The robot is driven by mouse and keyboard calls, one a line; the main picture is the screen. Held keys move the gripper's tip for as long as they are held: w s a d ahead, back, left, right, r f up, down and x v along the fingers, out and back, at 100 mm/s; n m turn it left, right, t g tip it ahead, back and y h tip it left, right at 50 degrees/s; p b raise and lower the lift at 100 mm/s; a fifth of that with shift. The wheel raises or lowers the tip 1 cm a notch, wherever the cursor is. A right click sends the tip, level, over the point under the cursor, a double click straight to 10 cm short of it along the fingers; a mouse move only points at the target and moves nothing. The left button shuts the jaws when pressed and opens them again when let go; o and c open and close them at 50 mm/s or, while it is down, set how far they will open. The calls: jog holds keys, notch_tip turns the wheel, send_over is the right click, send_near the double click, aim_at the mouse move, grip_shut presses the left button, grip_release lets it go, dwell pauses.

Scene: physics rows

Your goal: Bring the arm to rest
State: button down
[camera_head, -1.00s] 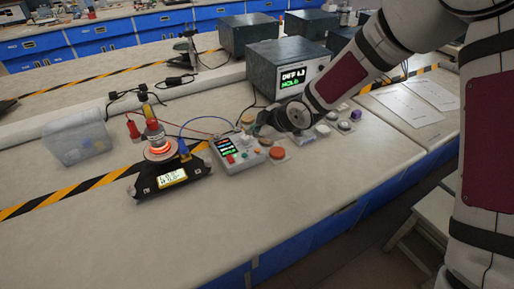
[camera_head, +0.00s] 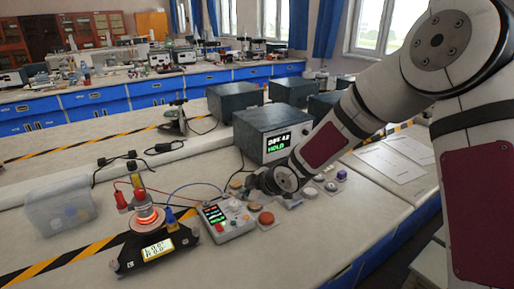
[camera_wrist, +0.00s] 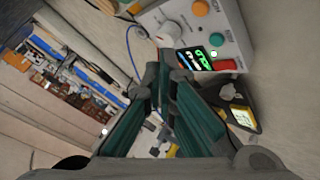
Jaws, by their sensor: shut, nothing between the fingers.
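My gripper (camera_head: 256,183) is low over the bench, beside the control box (camera_head: 226,218) with its lit display and coloured buttons. My arm reaches down to it from the upper right. In the wrist view my gripper (camera_wrist: 160,68) has its green fingers together with nothing between them. The control box (camera_wrist: 205,30) lies just past the fingertips there, with a white knob, a red button and an orange button. I cannot tell whether the fingertips touch the box.
A glowing round heater on a black scale (camera_head: 155,250) stands left of the box. A clear plastic bin (camera_head: 60,207) is at far left. A dark instrument box (camera_head: 262,135) reading HOLD stands behind my gripper. Several buttons and knobs sit right of it. Papers (camera_head: 395,165) lie at right.

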jog(key=s+d+r+m+h, duration=0.4)
jog(key=s+d+r, duration=0.35)
jog(key=d, duration=0.25)
jog(key=s+d+r+m+h, duration=0.3)
jog(key=s+d+r+m, duration=0.25)
jog(key=d+r, duration=0.35)
jog(key=s+d+r+m, duration=0.1)
jog(key=s+d+m, duration=0.1)
jog(key=s, duration=0.6)
jog(key=s+d+r+m+g, duration=0.1)
jog(key=s+m, duration=0.2)
jog(key=s, duration=0.5)
jog(key=s+d+r+m+g, duration=0.1)
jog(key=s+d+m, duration=0.1)
jog(key=s, duration=0.6)
jog(key=shift+d+r+m+y+p, duration=0.35)
jog(key=shift+r+m+p, duration=0.1)
jog(key=shift+m, duration=0.3)
